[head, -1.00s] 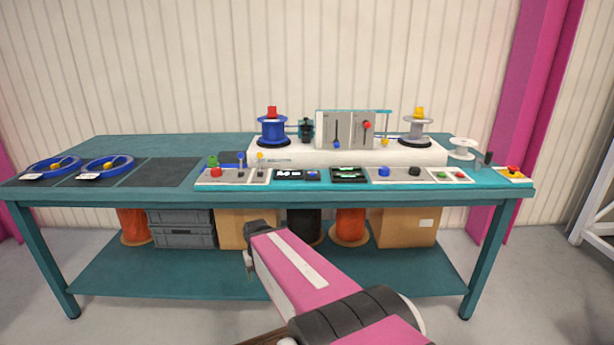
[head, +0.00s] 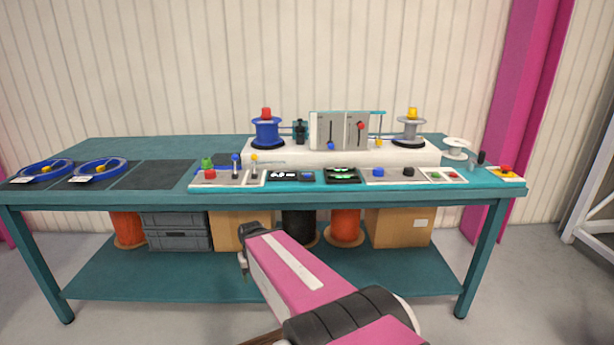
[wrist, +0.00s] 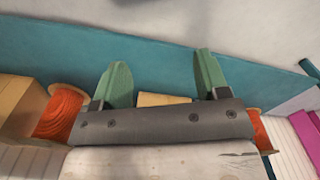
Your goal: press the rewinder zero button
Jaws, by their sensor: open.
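The rewinder (head: 400,153) stands on a white base at the back of the teal bench, with a blue reel (head: 267,131) at left and a grey reel (head: 408,131) at right. In front runs a control strip. It has a dark digit display (head: 285,176) with a small dark-blue button (head: 308,176) beside it; labels are too small to read, so I cannot confirm which button is zero. In the wrist view my gripper (wrist: 162,80) is open and empty, its green fingers apart. In the head view its end is low, before the bench front, touching no button.
The strip also carries a red button (head: 210,174), levers, a blue knob (head: 378,172) and a green display (head: 342,175). A yellow-red stop button (head: 506,171) is at the right end. Boxes and orange reels (head: 345,227) stand on the lower shelf. Dark mats (head: 150,174) lie left.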

